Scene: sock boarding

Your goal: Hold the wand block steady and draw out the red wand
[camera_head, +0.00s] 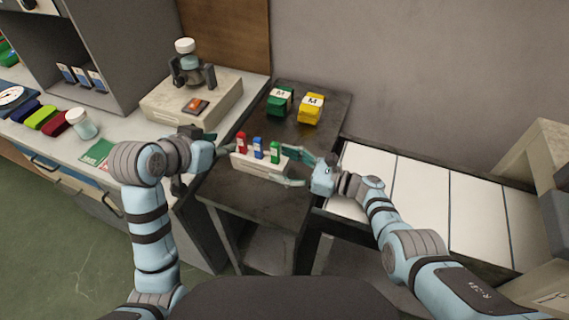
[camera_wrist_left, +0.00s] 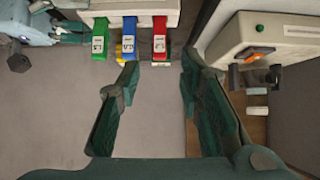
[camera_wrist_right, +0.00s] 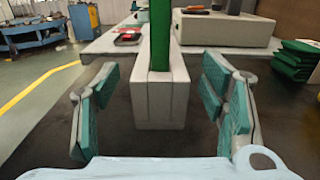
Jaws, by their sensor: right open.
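The pale wand block (camera_head: 258,167) stands on the dark table, with a red wand (camera_head: 241,143), a blue wand (camera_head: 258,148) and a green wand (camera_head: 275,153) upright in a row. My left gripper (camera_head: 224,149) is at the red end. In the left wrist view the red wand (camera_wrist_left: 160,38) is in line with the gap between its open, empty fingers, just beyond the tips. My right gripper (camera_head: 291,168) is at the green end. In the right wrist view its open fingers are on either side of the block (camera_wrist_right: 158,105), with visible gaps.
Green (camera_head: 280,102) and yellow (camera_head: 310,108) packs sit behind the block. A beige device (camera_head: 165,105) with a jar on top stands at the back left. A white panelled surface (camera_head: 420,200) lies to the right. The table's front is clear.

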